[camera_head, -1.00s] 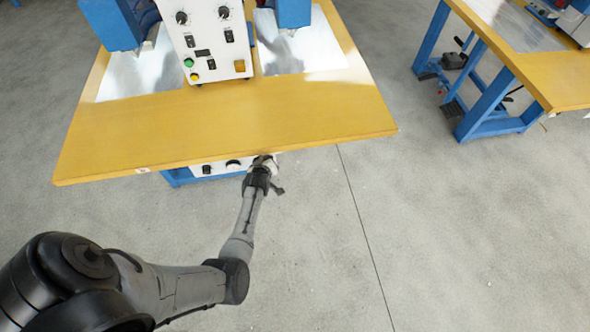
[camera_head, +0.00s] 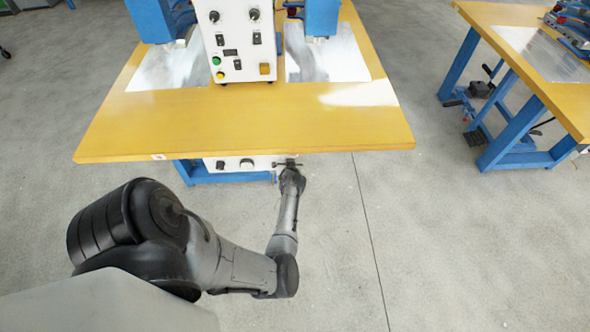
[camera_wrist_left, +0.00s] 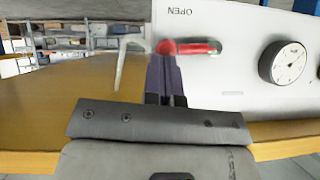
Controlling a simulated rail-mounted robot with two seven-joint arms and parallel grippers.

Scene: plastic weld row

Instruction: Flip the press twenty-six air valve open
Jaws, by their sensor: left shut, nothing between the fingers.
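The press air valve shows in the left wrist view as a red lever (camera_wrist_left: 190,47) lying horizontal in that picture. It sits on a white panel (camera_wrist_left: 232,85) with an upside-down OPEN label above it. My left gripper (camera_wrist_left: 166,62) is shut and empty, its dark fingertips right at one end of the red lever; I cannot tell whether they touch. In the head view, my left gripper (camera_head: 288,165) is just under the tabletop's front edge, at the right end of the white panel (camera_head: 224,164). The lever cannot be made out there. My right gripper is not in view.
The yellow tabletop (camera_head: 240,125) overhangs the panel. A white control box (camera_head: 240,45) stands on it between blue press heads. A round gauge (camera_wrist_left: 282,62) is beside the lever. A second yellow table (camera_head: 545,85) stands at right. The floor between the tables is open.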

